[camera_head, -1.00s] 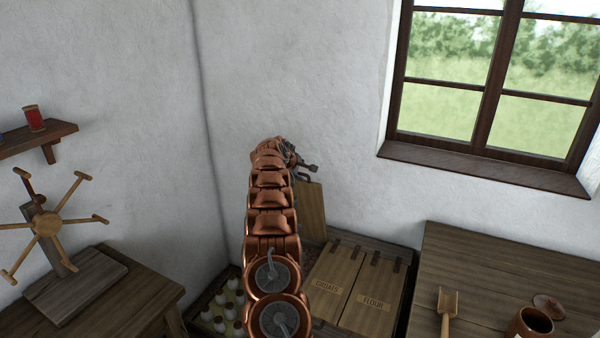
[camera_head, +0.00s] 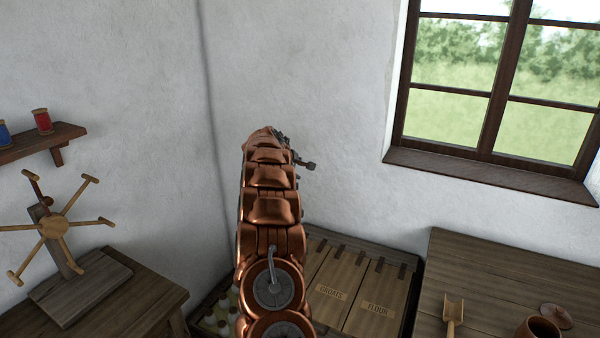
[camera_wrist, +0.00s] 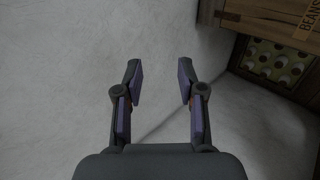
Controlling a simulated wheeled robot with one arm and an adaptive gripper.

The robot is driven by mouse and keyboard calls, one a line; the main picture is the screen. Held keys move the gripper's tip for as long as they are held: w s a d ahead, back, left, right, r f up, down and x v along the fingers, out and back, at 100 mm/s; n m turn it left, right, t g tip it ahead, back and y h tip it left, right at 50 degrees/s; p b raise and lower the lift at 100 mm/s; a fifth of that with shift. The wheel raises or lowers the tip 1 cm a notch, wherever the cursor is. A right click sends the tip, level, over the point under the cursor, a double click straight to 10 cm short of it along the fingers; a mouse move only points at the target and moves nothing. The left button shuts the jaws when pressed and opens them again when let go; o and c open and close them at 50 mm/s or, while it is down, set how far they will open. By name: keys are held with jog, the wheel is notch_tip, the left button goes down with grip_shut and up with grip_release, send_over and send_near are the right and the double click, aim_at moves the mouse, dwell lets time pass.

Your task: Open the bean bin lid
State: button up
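The bean bin lid (camera_head: 314,262) is a pale wooden board left of the groats lid, mostly hidden behind my arm in the head view. Its visible strip looks flat and down, level with its neighbours. In the wrist view the lid (camera_wrist: 268,14) is at the top right, with part of the word BEANS on it. My gripper (camera_wrist: 160,82) is open, with nothing between its fingers, and is apart from the lid. In the head view my gripper (camera_head: 304,164) is above the bins near the wall, partly hidden by my arm.
The groats lid (camera_head: 335,285) and flour lid (camera_head: 377,300) lie shut to the right. A compartment of bottles (camera_wrist: 277,62) borders the bean bin. A table (camera_head: 480,270) with a scoop (camera_head: 453,312) and pot stands right. White walls are close to my gripper.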

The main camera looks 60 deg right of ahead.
jog(key=shift+v, duration=1.35)
